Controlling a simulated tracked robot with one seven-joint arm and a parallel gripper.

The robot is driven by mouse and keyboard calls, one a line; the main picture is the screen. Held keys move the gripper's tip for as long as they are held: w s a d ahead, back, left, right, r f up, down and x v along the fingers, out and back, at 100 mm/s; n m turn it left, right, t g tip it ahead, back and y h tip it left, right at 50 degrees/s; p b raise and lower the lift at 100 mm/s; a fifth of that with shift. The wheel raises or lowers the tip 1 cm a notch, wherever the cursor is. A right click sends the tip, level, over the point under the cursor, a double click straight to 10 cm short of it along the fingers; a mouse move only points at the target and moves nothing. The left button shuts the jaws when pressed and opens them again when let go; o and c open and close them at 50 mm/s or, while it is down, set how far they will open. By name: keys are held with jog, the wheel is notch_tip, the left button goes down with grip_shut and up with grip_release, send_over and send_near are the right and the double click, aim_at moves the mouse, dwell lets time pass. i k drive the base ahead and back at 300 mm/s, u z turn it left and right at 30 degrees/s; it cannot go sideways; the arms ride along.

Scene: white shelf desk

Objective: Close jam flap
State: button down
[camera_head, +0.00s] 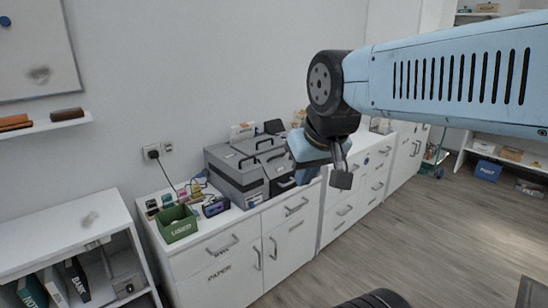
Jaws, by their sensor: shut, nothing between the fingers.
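A grey machine with dark handled panels (233,178) stands on the white cabinet's top, left of the middle in the head view. A darker front section (278,181) with a handle is on its right side. I cannot make out which part is the jam flap, nor how far it stands open. My gripper (341,180) is shut and empty, pointing down to the right of the machine. It looks apart from the machine in the picture, but the depth between them is unclear. My wrist hides part of the counter behind it.
A green bin marked USED (177,224) and a small dark device (215,207) stand left of the machine. White drawer cabinets (218,262) run along the wall. A low white shelf (60,235) stands at left. The wooden floor (430,240) at right is clear.

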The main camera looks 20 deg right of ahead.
aim_at(276, 164)
jog(key=z, duration=0.05)
jog(key=i, duration=0.9)
jog(key=u, duration=0.05)
